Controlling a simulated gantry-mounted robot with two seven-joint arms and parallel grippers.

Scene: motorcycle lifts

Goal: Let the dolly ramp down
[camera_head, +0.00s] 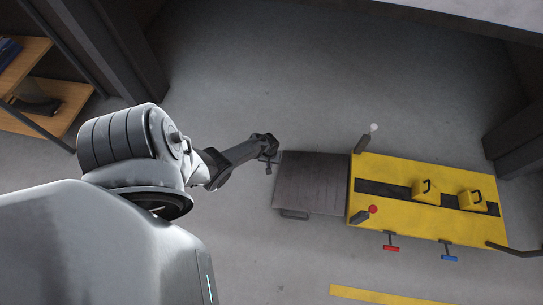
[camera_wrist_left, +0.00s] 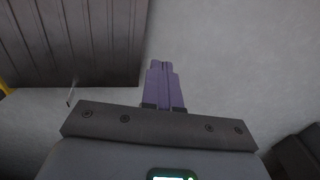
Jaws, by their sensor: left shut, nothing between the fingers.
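The dark grey ramp (camera_head: 312,183) joins the left end of the yellow lift (camera_head: 385,172) in the head view. I cannot tell its exact tilt. My left gripper (camera_head: 267,167) is beside the ramp's free left edge, near its far corner, and looks small and dark there. In the left wrist view its two purple fingers (camera_wrist_left: 164,85) are shut with nothing between them. The ribbed ramp (camera_wrist_left: 75,45) fills the upper left of that view, apart from the fingers in the picture. My right gripper is not in view.
The lift carries two yellow blocks (camera_head: 425,190) with black handles. A red-knobbed lever (camera_head: 361,215), a white-knobbed lever (camera_head: 364,138), a red pedal (camera_head: 391,248) and a blue pedal (camera_head: 449,257) surround it. Shelving (camera_head: 45,95) stands at upper left. The floor beyond the ramp is clear.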

